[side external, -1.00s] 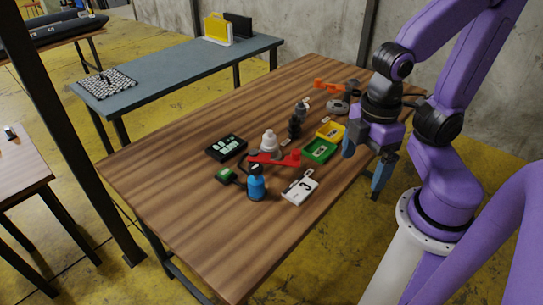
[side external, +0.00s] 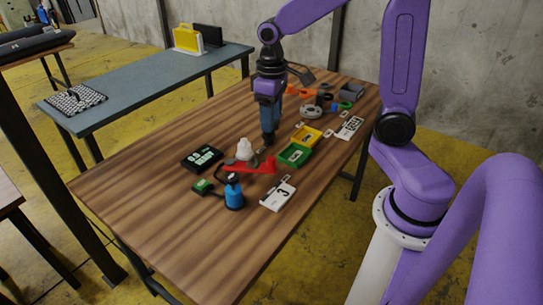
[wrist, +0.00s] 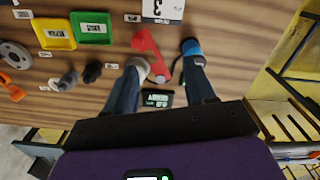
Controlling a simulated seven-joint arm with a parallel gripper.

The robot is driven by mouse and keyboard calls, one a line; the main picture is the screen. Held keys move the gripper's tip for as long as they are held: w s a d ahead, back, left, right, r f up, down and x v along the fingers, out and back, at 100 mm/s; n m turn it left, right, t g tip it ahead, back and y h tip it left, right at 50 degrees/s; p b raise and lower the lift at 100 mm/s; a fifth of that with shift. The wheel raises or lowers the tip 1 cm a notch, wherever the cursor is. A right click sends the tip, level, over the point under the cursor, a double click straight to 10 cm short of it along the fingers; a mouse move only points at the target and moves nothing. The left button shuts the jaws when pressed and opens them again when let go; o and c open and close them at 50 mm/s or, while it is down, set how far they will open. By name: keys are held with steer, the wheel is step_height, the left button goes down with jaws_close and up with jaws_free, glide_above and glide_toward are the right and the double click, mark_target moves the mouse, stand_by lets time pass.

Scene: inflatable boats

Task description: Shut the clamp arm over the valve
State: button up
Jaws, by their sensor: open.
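The red clamp arm (side external: 254,167) lies low over the wooden table, in front of the white valve-like piece (side external: 244,149), whose top shows uncovered. In the wrist view the red clamp arm (wrist: 146,46) runs between my two fingers, with a round end near the dark box. A pale piece (wrist: 139,66) is partly hidden by the left finger. My gripper (side external: 268,138) points down just behind and right of the clamp. In the wrist view my gripper (wrist: 163,60) is open, with nothing held. Contact between fingers and clamp cannot be told.
A blue bottle (side external: 234,196) stands close in front of the clamp. A dark box (side external: 202,158) is left, a white card (side external: 278,195) right front. Green (side external: 295,155) and yellow (side external: 307,136) trays are right. The table's left front is clear.

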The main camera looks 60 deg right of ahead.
steer(key=m, duration=0.2)
glide_above(272, 158)
step_height(272, 158, down, 18)
stand_by(0.6)
jaws_close()
